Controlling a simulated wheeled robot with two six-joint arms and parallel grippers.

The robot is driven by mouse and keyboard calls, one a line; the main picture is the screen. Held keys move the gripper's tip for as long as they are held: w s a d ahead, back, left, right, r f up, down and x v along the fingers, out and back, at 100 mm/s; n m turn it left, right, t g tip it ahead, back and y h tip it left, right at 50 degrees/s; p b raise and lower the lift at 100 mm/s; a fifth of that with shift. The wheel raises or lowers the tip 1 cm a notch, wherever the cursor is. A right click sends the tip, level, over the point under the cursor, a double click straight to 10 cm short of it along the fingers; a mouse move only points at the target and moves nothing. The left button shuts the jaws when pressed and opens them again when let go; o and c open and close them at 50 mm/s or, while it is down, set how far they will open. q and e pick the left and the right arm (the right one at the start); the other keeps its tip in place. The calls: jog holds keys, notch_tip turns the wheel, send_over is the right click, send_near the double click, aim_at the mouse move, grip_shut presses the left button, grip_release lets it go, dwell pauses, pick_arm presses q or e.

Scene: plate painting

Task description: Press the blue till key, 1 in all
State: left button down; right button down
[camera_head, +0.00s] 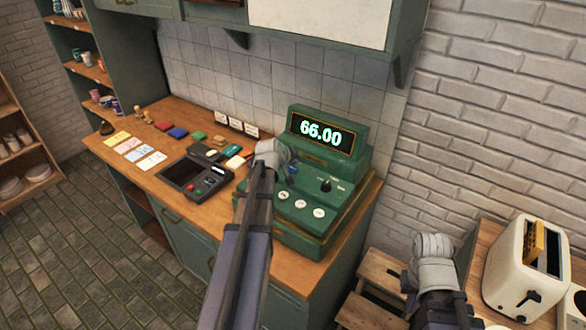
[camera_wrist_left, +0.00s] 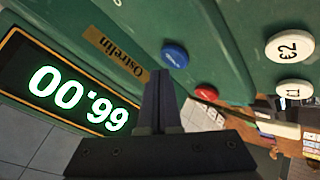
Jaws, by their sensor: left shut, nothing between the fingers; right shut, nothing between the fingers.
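The green till (camera_head: 330,165) stands on the wooden counter and its lit display (camera_head: 320,131) reads 66.00. The round blue key (camera_wrist_left: 175,55) is on the till's sloped face, below the name plate; a red key (camera_wrist_left: 206,92) sits beside it. My left gripper (camera_wrist_left: 160,76) is shut and empty. Its tips are close to the blue key, just off its edge in the left wrist view; I cannot tell the gap in depth. In the head view my left wrist partly covers that area. My right gripper (camera_head: 437,290) is at lower right, away from the till, its fingertips hidden.
White coin keys (camera_head: 302,204) lie along the till's front, with a black dial (camera_head: 326,186) above. A card terminal (camera_head: 196,177) is left of the till. Coloured cards and pads lie further left. A toaster (camera_head: 525,270) stands at right, by wooden stools.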

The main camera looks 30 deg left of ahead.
aim_at(292, 170)
pick_arm(q)
jog(key=shift+r+p, duration=2.45)
jog(key=shift+r, duration=0.15)
jog(key=shift+f, duration=0.1)
